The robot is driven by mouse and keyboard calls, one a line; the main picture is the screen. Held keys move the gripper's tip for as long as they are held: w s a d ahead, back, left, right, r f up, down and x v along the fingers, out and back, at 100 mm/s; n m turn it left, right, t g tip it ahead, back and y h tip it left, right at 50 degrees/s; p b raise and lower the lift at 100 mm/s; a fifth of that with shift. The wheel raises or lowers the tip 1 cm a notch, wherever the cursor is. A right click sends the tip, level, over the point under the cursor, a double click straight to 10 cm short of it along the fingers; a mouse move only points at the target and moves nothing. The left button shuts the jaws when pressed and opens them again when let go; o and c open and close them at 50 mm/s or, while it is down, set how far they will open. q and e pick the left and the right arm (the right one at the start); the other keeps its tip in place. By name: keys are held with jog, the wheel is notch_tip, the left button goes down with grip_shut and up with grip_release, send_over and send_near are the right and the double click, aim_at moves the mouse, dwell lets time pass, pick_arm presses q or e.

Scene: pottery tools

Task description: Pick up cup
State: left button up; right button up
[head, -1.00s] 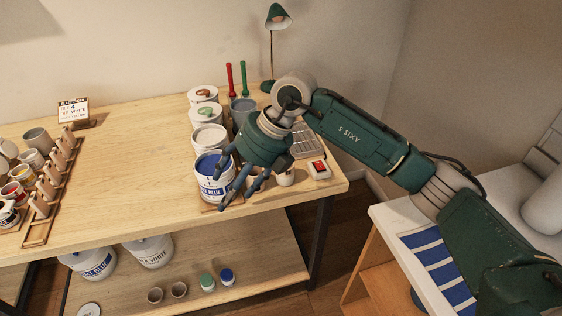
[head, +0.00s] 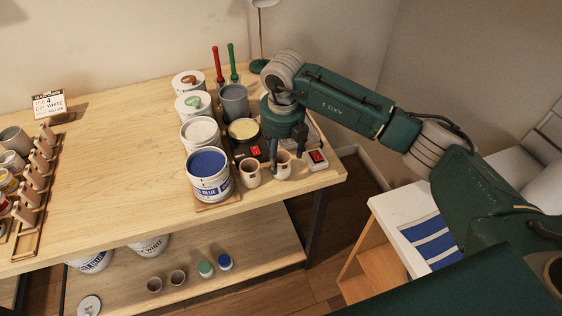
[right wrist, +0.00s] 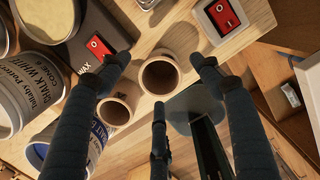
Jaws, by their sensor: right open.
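Two small beige cups stand at the front right of the wooden table. The right-hand cup (head: 283,168) is between the fingers of my right gripper (head: 287,158), which points down and is open around it. In the right wrist view this cup (right wrist: 159,77) shows its empty inside, with fingertips (right wrist: 160,72) on either side and a third finger below; I cannot tell whether any touches it. The left-hand cup (head: 250,174) stands just beside, outside the grip, and it also shows in the right wrist view (right wrist: 116,108). My left gripper is not in view.
A blue glaze bucket (head: 209,172) and other buckets stand left of the cups. A dark wax warmer (head: 246,142) is behind, and a small box with a red switch (head: 317,159) is to the right near the table edge. The table's middle is clear.

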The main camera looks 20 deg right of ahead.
notch_tip(320, 180, down, 2)
jog(key=shift+f+p, duration=0.1)
jog(key=shift+p, duration=0.2)
jog(key=shift+f, duration=0.2)
jog(key=shift+w+f, duration=0.1)
jog(key=shift+c, duration=1)
jog(key=c, duration=1.2)
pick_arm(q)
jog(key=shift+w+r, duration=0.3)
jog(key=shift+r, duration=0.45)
